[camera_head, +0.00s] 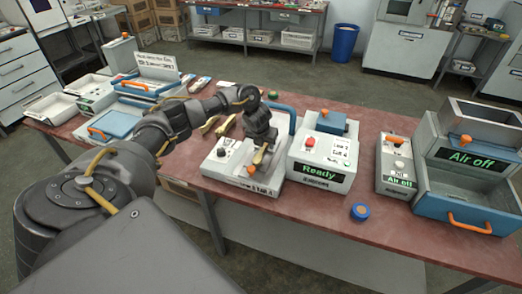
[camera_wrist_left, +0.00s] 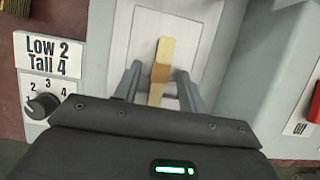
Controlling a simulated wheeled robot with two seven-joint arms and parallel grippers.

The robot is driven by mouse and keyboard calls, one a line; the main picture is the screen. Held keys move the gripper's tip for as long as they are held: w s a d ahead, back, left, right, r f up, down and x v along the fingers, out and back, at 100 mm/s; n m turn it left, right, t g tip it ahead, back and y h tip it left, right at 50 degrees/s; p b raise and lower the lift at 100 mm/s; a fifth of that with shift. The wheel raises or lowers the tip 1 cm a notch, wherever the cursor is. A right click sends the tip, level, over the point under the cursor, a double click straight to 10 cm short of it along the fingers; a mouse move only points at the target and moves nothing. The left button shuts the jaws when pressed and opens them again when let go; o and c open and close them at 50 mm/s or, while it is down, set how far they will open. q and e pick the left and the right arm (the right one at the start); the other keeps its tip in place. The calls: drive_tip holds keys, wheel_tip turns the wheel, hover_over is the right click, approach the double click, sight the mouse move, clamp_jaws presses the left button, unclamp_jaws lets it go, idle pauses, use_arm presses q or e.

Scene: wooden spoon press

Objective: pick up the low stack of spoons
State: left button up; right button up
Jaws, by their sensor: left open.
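A wooden spoon stack (camera_wrist_left: 158,72), tan with a darker brown band around its middle, lies on a pale plate (camera_wrist_left: 192,35) in the wrist view. It also shows in the head view (camera_head: 259,157) on the grey press station (camera_head: 222,170), partly hidden by my gripper. My left gripper (camera_head: 262,150) points down over this station. In the wrist view its two fingers (camera_wrist_left: 157,82) are open, one on each side of the stack, with gaps between. The stack's near end is hidden by the gripper body. My right gripper is in neither view.
A "Low 2 Tall 4" label (camera_wrist_left: 50,54) and dial (camera_wrist_left: 42,105) sit left of the plate. The "Ready" machine (camera_head: 322,160) stands close on the right. Wooden pieces (camera_head: 222,126) lie behind.

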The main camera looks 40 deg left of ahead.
use_arm(q)
drive_tip(key=shift+f, duration=0.25)
idle(0.3)
clamp_jaws()
